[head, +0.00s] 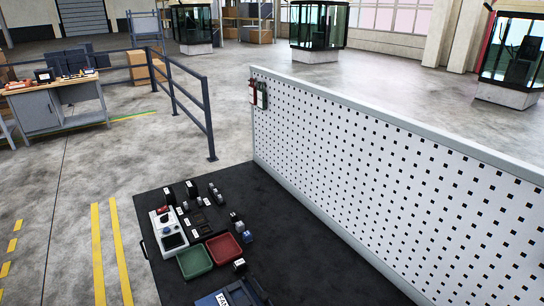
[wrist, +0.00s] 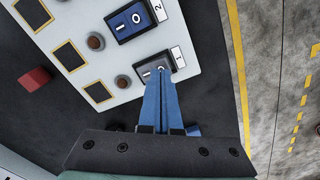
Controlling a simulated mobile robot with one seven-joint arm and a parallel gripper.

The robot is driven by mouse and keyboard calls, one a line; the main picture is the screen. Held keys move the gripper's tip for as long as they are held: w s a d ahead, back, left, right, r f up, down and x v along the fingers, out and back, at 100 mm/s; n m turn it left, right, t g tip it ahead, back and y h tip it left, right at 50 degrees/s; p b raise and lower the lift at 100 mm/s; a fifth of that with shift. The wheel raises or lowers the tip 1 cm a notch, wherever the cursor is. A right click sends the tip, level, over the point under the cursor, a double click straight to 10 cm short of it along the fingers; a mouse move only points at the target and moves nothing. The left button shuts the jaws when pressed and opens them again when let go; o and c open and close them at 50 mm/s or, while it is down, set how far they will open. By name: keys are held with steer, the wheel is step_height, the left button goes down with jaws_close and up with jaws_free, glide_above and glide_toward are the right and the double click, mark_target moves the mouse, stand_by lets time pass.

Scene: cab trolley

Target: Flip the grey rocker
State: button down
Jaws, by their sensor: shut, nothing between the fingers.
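The grey rocker (wrist: 152,72) sits in a dark frame on a light panel (wrist: 80,20) in the wrist view, with "I" and "O" marks on its face. My gripper (wrist: 162,77) is shut and empty. Its blue fingertips lie over the right part of the grey rocker and hide some of it. I cannot tell whether they touch it. A blue rocker (wrist: 128,22) with white "I" and "O" marks sits above it on the same panel. My gripper does not show in the head view.
Brown round knobs (wrist: 96,42) and yellow-framed dark squares (wrist: 98,92) are on the panel. A red block (wrist: 33,79) lies beside it. In the head view, a white perforated board (head: 390,170) stands along the dark trolley top (head: 300,265), near green (head: 195,262) and red (head: 224,247) trays.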

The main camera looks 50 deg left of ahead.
steer(key=shift+f+b, duration=0.45)
steer(key=shift+f, duration=0.3)
steer(key=shift+r, duration=0.15)
step_height(320, 180, up, 7)
steer(key=p, duration=0.7)
steer(key=shift+p, duration=0.3)
steer(key=shift+w, duration=0.1)
